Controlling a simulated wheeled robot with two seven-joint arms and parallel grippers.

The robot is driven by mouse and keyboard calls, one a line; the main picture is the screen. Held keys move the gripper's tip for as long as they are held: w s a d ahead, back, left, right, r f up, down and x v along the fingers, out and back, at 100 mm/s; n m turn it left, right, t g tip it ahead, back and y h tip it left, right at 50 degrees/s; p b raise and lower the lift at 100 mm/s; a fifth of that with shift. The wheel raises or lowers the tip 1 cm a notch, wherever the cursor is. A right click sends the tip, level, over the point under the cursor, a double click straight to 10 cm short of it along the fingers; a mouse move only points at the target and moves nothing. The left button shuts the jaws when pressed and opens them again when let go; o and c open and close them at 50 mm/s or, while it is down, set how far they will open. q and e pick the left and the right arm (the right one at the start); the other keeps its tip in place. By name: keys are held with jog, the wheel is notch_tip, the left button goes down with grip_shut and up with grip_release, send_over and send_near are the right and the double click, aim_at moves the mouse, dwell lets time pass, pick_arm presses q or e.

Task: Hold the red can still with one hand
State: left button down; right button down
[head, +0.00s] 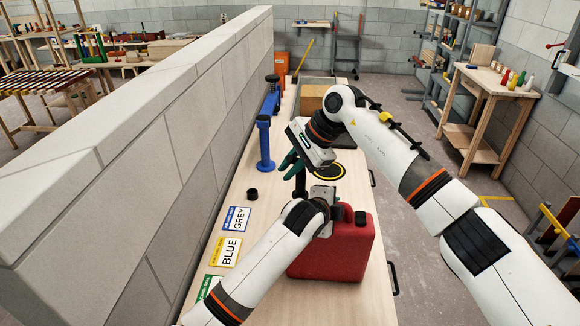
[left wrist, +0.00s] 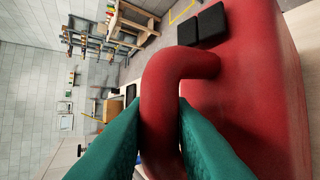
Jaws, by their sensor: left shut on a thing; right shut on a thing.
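The red can (head: 345,250) stands on the bench near its front right part. In the left wrist view its body (left wrist: 265,90) fills the right side, and its curved red handle (left wrist: 160,85) passes between my left gripper's green fingers (left wrist: 160,120), which are shut on it. My right gripper (head: 295,167), with green fingers, is shut on a dark upright piece (head: 300,184), which looks like a spout, just behind the can. Its lower end is partly hidden by my left arm.
A small black cap (head: 252,193) lies on the bench (head: 225,195) left of the can. A blue post (head: 264,145) and a black-and-yellow ring (head: 330,171) are farther back. A block wall (head: 150,160) borders the left.

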jog(key=shift+f, duration=2.1)
dwell(0.3)
jog(key=c, duration=1.3)
grip_release()
jog(key=shift+f, duration=0.1)
jog(key=shift+d, duration=0.1)
jog(key=v, duration=1.2)
jog(key=shift+r, duration=0.25)
